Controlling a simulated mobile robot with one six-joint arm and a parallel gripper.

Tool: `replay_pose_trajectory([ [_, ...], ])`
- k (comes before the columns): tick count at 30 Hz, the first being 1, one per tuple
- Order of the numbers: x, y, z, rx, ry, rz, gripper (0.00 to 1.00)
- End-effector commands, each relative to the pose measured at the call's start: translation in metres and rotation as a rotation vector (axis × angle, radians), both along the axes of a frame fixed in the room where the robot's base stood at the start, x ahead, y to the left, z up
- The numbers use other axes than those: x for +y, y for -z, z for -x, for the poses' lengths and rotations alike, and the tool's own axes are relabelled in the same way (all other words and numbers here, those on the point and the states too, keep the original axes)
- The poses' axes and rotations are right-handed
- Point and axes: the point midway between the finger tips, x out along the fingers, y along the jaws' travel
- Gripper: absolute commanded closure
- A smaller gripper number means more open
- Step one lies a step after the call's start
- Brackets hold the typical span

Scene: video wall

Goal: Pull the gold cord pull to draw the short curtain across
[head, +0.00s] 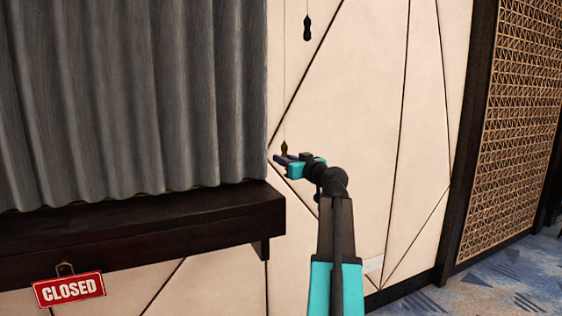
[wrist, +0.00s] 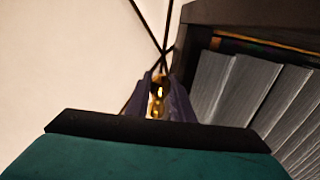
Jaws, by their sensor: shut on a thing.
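The gold cord pull (head: 284,147) hangs at the lower end of a thin cord, in front of the cream wall just right of the curtain. My gripper (head: 281,158) is shut on it, with the pull's top showing above the fingers. In the wrist view the gold pull (wrist: 157,92) sits between the two dark fingers (wrist: 158,102). The short grey curtain (head: 130,95) hangs in folds at the left of the head view, its right edge close to the cord. It also shows at the right of the wrist view (wrist: 235,90).
A second, dark cord pull (head: 307,28) hangs higher, to the right. A dark wooden ledge (head: 140,232) runs below the curtain, left of my gripper. A red CLOSED sign (head: 68,290) hangs under it. A lattice panel (head: 520,120) stands at the right.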

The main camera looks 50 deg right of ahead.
Motion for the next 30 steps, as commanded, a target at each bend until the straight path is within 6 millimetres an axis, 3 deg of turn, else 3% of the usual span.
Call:
replay_pose_trajectory([
  [1, 0.003, 0.011, -0.001, 0.018, -0.01, -0.004, 1.0],
  [8, 0.003, 0.014, -0.001, 0.021, -0.009, -0.005, 1.0],
  [9, 0.003, 0.014, -0.001, 0.021, -0.009, -0.005, 0.76],
  [12, 0.003, 0.013, -0.001, 0.021, -0.008, -0.004, 0.6],
  [23, 0.002, 0.008, 0.001, 0.014, -0.006, -0.002, 0.6],
  [30, 0.005, 0.007, 0.014, 0.013, -0.004, -0.002, 0.6],
])
